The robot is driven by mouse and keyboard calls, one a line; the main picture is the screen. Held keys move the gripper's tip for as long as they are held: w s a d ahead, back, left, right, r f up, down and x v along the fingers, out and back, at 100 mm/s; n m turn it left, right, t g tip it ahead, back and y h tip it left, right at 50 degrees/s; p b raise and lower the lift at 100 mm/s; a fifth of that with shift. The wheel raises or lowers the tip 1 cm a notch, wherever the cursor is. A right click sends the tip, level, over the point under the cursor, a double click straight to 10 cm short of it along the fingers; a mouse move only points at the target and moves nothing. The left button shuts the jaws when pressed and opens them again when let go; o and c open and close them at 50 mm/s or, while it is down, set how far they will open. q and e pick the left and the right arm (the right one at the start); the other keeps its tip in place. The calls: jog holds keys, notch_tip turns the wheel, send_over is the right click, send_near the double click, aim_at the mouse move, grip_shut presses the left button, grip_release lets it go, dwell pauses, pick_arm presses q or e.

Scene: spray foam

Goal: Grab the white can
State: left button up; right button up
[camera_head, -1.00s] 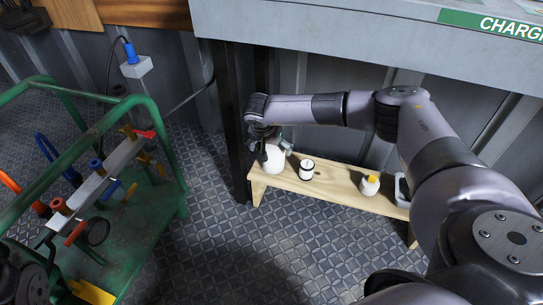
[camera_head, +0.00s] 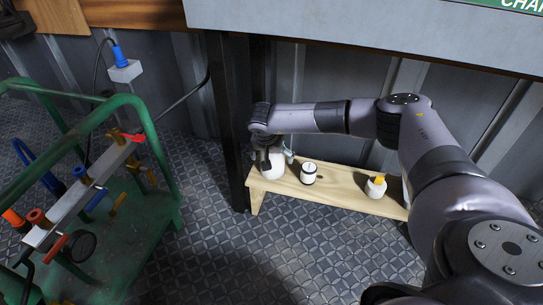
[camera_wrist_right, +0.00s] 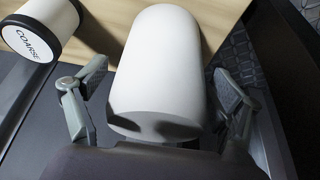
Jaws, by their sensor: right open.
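The white can (camera_head: 273,166) stands at the left end of a low wooden bench. In the right wrist view the can (camera_wrist_right: 160,65) is large and smooth with a rounded end. My right gripper (camera_head: 270,152) is at the can. In the wrist view its fingers (camera_wrist_right: 162,85) are open, one on each side of the can. My left gripper is not in view.
A dark post (camera_head: 232,130) is close left of the can. A grey tabletop (camera_head: 360,35) overhangs behind. A green tool cart (camera_head: 140,225) stands left.

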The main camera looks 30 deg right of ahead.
jog(key=shift+c, duration=0.2)
jog(key=c, duration=1.5)
